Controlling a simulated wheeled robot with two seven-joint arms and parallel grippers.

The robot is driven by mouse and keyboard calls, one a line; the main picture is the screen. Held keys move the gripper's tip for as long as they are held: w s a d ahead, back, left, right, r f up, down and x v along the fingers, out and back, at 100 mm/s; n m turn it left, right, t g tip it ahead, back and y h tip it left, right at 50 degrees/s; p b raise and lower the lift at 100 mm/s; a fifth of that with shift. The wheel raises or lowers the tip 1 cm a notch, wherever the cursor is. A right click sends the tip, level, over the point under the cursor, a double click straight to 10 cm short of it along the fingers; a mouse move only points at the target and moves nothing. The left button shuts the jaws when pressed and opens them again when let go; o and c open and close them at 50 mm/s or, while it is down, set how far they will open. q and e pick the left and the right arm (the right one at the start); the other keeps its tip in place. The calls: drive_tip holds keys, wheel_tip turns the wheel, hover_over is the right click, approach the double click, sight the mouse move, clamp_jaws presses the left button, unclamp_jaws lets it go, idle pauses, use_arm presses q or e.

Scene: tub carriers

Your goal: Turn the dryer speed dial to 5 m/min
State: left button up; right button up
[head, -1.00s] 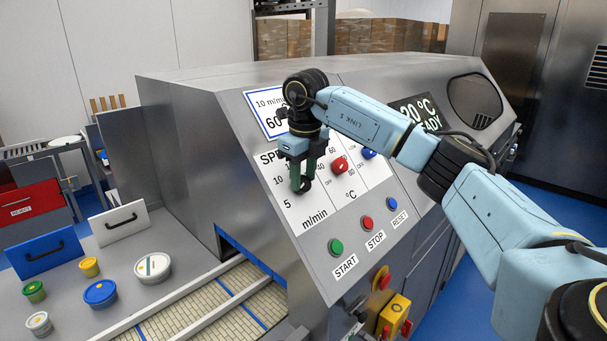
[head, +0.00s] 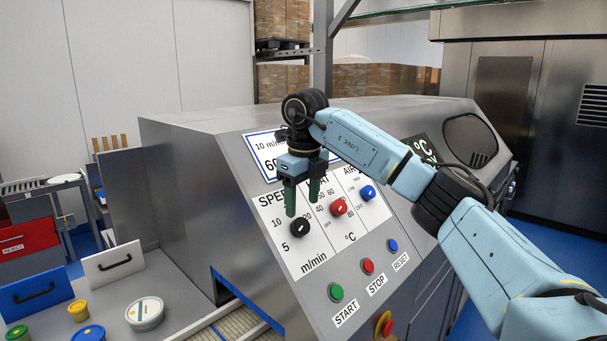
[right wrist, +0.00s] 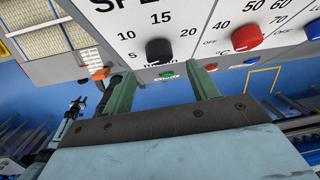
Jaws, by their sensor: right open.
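The black speed dial (head: 300,228) sits on the white label panel (head: 305,262) of the dryer, under the word SPEED, with the figures 10 and 5 beside it. A small pale mark shows on the dial, but I cannot tell which figure it points to. In the right wrist view the dial (right wrist: 159,51) stands ahead of the fingers, between their lines. My right gripper (head: 302,203) is open and empty, its two green fingers apart, just above and in front of the dial and clear of it. It also shows in the right wrist view (right wrist: 163,80). My left gripper is not in view.
A red dial (head: 338,208) and a blue dial (head: 368,192) sit right of the speed dial. Green START (head: 336,292), red STOP (head: 368,266) and blue RESET (head: 392,245) buttons lie below. Tubs, such as a white one (head: 145,314), stand at lower left.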

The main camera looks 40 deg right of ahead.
wheel_tip(320, 180, up, 8)
drive_tip(key=s+p, duration=0.1)
drive_tip(key=shift+a+r, duration=0.25)
drive_tip(key=shift+a, duration=0.05)
idle(0.5)
